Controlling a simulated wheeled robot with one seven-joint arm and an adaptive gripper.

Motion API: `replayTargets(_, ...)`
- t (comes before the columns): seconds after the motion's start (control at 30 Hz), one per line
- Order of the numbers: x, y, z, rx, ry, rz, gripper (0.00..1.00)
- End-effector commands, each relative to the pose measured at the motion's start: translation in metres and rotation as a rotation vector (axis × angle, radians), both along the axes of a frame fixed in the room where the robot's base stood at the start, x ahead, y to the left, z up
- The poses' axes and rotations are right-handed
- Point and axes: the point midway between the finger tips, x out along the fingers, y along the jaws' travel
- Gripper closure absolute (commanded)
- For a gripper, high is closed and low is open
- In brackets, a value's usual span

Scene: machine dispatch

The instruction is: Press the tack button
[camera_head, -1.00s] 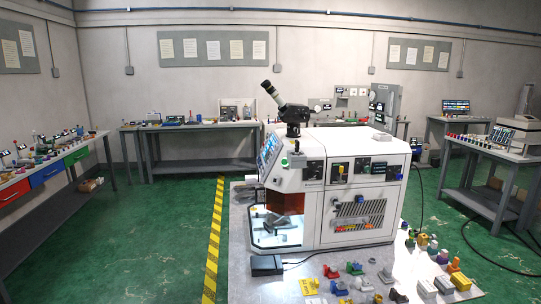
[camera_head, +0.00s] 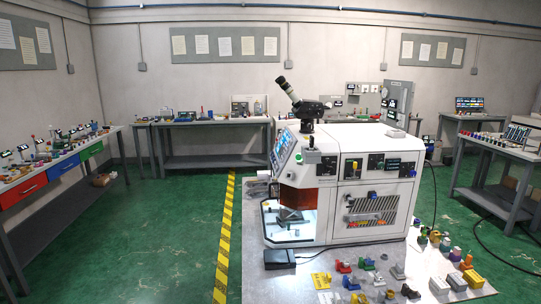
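A white machine (camera_head: 369,168) with an eyepiece tube (camera_head: 289,90) on top stands on a grey table. Its sloped front carries a blue-lit panel (camera_head: 284,150), seen at a steep angle. A reddish shield (camera_head: 298,197) hangs over a lit chamber (camera_head: 290,220) at its front left. The side face has several dark modules, a blue knob (camera_head: 372,194) and a vented plate (camera_head: 372,210). No control can be read as the tack button at this size. My gripper is not in view.
A black box (camera_head: 279,259) with a cable lies on the table before the machine. Several small coloured parts, including a yellow plate (camera_head: 321,281), cover the table's front right. Green floor with a yellow-black stripe (camera_head: 225,230) is clear to the left. Side benches hold many small items.

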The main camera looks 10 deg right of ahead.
Motion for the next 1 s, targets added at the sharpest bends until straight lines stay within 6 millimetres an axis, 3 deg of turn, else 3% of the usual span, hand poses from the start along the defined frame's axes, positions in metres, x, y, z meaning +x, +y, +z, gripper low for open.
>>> replayTargets(0.7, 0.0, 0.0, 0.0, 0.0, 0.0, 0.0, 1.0)
replayTargets(1.0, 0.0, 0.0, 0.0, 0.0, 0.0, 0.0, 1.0)
